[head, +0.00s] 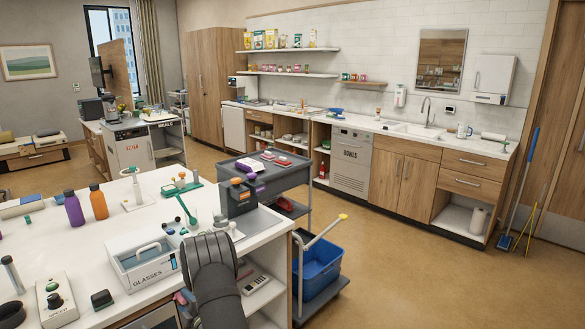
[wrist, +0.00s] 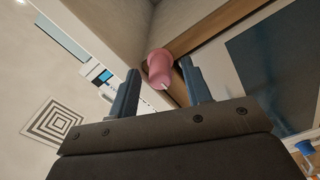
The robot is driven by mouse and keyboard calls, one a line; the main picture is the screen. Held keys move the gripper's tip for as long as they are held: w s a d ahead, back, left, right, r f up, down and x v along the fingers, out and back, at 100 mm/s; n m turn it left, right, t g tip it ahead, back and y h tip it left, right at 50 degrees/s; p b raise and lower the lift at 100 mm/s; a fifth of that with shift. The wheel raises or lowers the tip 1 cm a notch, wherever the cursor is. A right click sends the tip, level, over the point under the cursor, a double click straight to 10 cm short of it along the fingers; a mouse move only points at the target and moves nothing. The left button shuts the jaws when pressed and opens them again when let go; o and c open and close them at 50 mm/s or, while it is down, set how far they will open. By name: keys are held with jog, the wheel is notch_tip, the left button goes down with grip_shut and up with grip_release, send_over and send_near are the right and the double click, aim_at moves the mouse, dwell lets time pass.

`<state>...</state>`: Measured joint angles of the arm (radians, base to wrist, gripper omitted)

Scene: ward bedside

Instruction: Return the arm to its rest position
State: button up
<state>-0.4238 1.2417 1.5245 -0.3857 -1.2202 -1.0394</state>
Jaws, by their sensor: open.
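In the wrist view my gripper (wrist: 156,66) has its two dark fingers spread apart. A rounded pink object (wrist: 158,62) shows in the gap, closer to the right finger, and seems to lie beyond the fingertips. I cannot tell whether it touches a finger. In the head view my dark arm (head: 213,275) stands at the front edge of the white counter (head: 75,250), just right of the glasses box. My gripper cannot be made out there.
The box labelled GLASSES (head: 145,268) is close left of my arm. A purple bottle (head: 74,208) and an orange bottle (head: 98,202) stand farther left. A grey cart (head: 262,172) and a blue bucket (head: 318,275) are to the right. The floor beyond is clear.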

jog(key=m, duration=0.3)
jog(key=shift+m, duration=0.4)
jog(key=m, duration=0.7)
jog(key=shift+m, duration=2.2)
jog(key=n, duration=0.3)
jog(key=shift+n, duration=0.4)
jog(key=n, duration=0.3)
jog(key=shift+n, duration=1.5)
